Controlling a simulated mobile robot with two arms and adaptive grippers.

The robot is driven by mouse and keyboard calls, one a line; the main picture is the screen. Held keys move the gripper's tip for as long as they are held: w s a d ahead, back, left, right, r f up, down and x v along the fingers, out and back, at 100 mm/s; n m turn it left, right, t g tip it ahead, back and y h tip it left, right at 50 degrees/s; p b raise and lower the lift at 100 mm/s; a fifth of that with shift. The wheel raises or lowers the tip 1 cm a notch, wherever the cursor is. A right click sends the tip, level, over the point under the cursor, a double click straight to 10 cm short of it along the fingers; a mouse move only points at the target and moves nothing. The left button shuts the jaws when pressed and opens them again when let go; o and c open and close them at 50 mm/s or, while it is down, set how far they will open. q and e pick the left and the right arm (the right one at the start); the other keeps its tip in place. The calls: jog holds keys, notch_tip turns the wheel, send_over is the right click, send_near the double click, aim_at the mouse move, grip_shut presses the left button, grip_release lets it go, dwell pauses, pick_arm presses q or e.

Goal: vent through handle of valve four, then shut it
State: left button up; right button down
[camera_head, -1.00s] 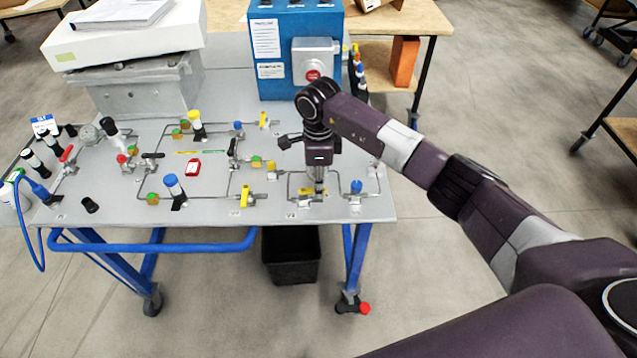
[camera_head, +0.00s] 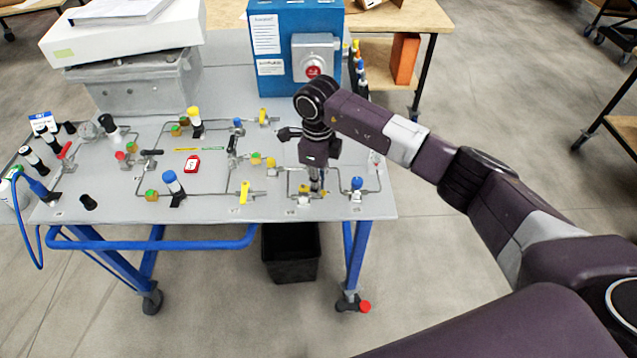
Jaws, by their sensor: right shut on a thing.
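My right gripper (camera_head: 316,188) points down over the front right of the grey panel (camera_head: 225,208). It is shut on the yellow handle (camera_head: 304,189) of a valve whose metal body (camera_head: 303,201) shows just in front. The fingers and wrist hide part of the handle, so its exact angle is hard to tell. The labels by the valves are too small to read, so I cannot confirm the valve's number. My left gripper is out of view.
A blue-topped fitting (camera_head: 357,184) stands close to the right of the gripper. Another yellow handle (camera_head: 244,192) is to the left. A blue box with a red button (camera_head: 313,72) stands behind. Thin pipes cross the panel. A black bin (camera_head: 290,254) sits below.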

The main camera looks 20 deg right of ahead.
jog(key=m, duration=0.2)
jog(key=s+a+m+b, duration=0.1)
jog(key=shift+m, duration=0.4)
jog(key=m, duration=0.2)
jog(key=a+m+b, duration=0.1)
jog(key=shift+s+m, duration=0.25)
jog(key=shift+m, duration=0.05)
jog(key=m, duration=0.1)
jog(key=a+m+b, duration=0.1)
jog(key=m, duration=0.1)
jog(key=shift+s+a+m, duration=0.1)
jog(key=shift+a+m, duration=0.05)
jog(key=shift+m, duration=0.15)
jog(key=shift+a+m+b, duration=0.2)
jog(key=shift+a+m, duration=0.1)
jog(key=shift+m, duration=0.5)
jog(key=shift+a+m+b, duration=0.15)
jog(key=shift+a+m, duration=0.1)
jog(key=shift+m, duration=0.55)
jog(key=c, duration=2)
grip_release()
jog(key=shift+o, duration=0.2)
jog(key=shift+r, duration=0.15)
notch_tip(320, 180, up, 12)
